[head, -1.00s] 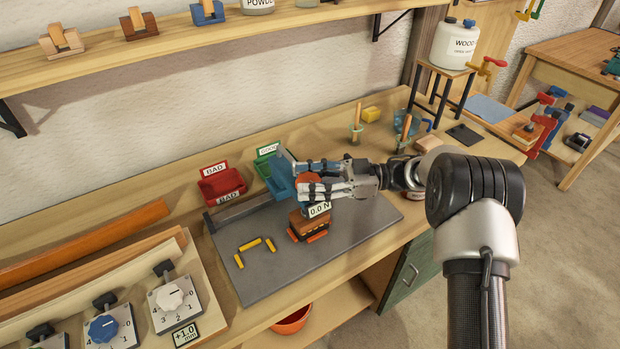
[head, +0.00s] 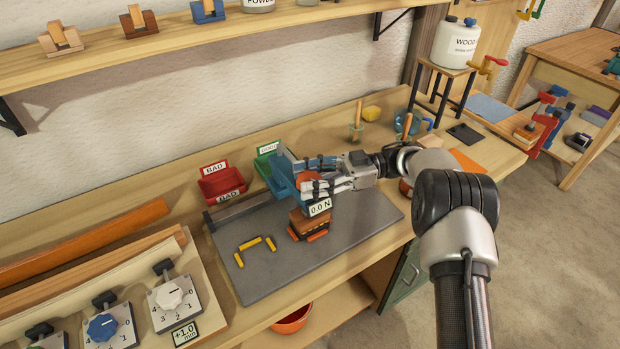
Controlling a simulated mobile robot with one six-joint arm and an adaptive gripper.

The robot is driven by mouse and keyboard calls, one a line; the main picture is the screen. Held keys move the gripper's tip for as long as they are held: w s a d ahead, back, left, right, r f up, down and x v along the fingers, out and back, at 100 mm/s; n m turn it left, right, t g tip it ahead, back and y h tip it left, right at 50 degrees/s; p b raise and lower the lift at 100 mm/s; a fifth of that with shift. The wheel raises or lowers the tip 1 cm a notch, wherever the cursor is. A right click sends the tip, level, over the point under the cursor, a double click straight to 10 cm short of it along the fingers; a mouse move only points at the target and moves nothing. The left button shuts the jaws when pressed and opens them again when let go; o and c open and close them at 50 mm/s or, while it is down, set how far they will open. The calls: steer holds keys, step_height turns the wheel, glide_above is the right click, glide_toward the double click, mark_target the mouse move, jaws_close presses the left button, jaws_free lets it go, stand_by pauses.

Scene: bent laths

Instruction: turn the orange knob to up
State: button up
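The orange knob (head: 305,177) is on the upper part of a small device behind a white display reading 0.0 N (head: 320,207). The device stands on the grey mat, beside a blue upright part (head: 283,170). My gripper (head: 315,175) reaches in from the right, with one finger on the far side of the knob and one on the near side. The fingers hide much of the knob, so its pointing direction does not show. I cannot tell whether both fingers press on it.
Red (head: 222,182) and green (head: 267,160) bins stand behind the grey mat (head: 270,285). Several yellow pieces (head: 247,244) lie on the mat. White (head: 169,296) and blue (head: 102,327) dials are at the front left. A stool with a white jug (head: 455,42) stands at the back right.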

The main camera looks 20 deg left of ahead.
mark_target(309, 178)
steer(key=o, duration=0.4)
step_height(309, 178, up, 10)
stand_by(0.6)
